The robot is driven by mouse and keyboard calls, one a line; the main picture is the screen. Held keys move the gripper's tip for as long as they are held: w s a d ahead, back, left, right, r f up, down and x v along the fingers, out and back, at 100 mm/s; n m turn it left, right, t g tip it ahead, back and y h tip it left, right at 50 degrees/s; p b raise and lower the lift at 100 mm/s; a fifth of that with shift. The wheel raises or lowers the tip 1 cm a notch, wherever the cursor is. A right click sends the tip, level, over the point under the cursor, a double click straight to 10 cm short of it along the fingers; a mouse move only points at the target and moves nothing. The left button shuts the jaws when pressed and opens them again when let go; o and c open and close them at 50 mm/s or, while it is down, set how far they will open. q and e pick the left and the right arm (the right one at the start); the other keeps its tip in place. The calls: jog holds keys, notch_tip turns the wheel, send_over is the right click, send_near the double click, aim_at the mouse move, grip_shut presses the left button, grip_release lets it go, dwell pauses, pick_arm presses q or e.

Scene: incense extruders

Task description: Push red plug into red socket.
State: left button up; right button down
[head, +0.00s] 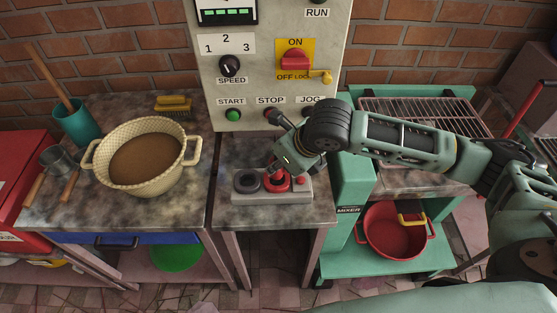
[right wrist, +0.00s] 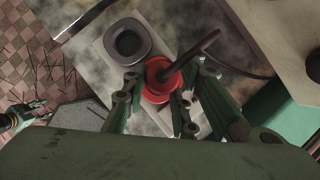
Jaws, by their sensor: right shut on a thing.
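A pale socket block (head: 240,197) sits on the small middle table, with a black socket (head: 247,181) at left and a red socket (head: 270,188) beside it. My right gripper (head: 280,165) is right above the red socket, its fingers pointing down. In the right wrist view its fingers close on the red plug (right wrist: 158,84), from which a dark cable (right wrist: 198,50) runs. The plug is over or at the red socket; the fingers hide how deep it sits. The black socket (right wrist: 128,42) looks empty. What looks like my left gripper (right wrist: 22,114) shows small at the wrist view's left edge.
The control panel (head: 272,55) rises behind the block. A cream pot (head: 140,188) stands on the left table. The green mixer (head: 347,193) is close on the right. The middle table's front strip is clear.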

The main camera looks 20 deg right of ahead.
aim_at(279, 171)
jog(key=shift+f, duration=1.45)
dwell(0.5)
jog(key=c, duration=1.3)
grip_release()
jog(key=shift+f, duration=0.1)
jog(key=shift+c, duration=0.2)
